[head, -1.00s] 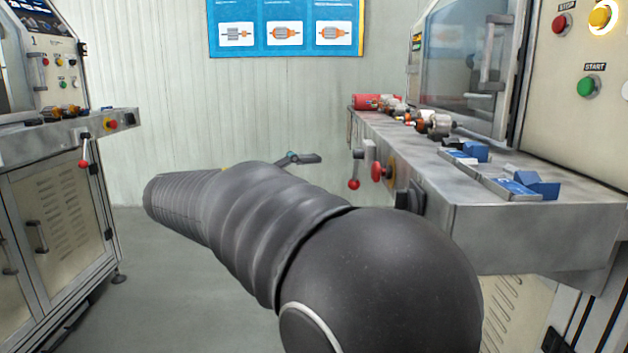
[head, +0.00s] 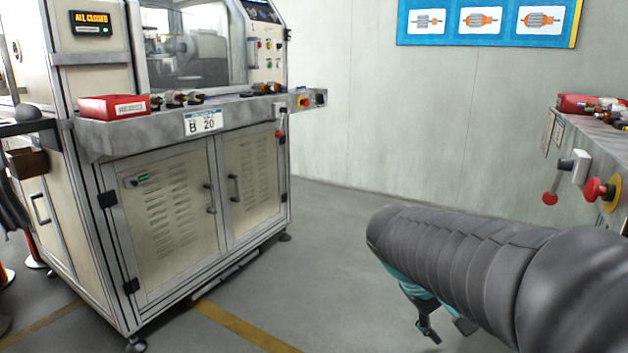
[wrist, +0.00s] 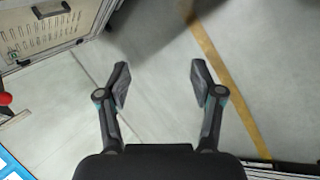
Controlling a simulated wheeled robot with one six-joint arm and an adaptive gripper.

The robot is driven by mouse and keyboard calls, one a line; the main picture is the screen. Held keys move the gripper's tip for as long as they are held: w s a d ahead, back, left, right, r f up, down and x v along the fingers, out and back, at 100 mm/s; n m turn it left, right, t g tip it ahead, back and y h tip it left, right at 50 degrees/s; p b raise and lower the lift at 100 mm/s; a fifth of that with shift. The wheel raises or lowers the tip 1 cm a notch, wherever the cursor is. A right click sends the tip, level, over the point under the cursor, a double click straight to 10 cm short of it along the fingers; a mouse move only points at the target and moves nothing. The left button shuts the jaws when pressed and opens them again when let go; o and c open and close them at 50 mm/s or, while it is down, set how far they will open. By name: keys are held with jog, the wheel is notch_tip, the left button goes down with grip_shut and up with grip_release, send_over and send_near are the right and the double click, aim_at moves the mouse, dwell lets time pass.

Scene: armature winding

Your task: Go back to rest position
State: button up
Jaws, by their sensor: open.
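My gripper (wrist: 158,88) is open and empty in the wrist view, its two fingers apart over bare grey floor. It also shows in the head view (head: 437,330), partly hidden below my dark arm at the lower right. The arm reaches in from the right edge, and the gripper hangs above the floor between the two machines.
A cream machine marked B 20 (head: 170,200) stands at the left with a red bin (head: 114,107) and several parts on its ledge. Another bench (head: 590,150) with a red knob (head: 597,190) is at the right edge. Floor between them (head: 330,230) is clear.

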jog(key=s+a+f+m+t+y, duration=0.2)
jog(key=s+a+y, duration=0.4)
jog(key=s, duration=0.6)
jog(key=shift+s+a+f+m+t+y, duration=0.15)
jog(key=shift+s+a+m+t+y, duration=0.15)
jog(key=shift+a+m+t, duration=0.6)
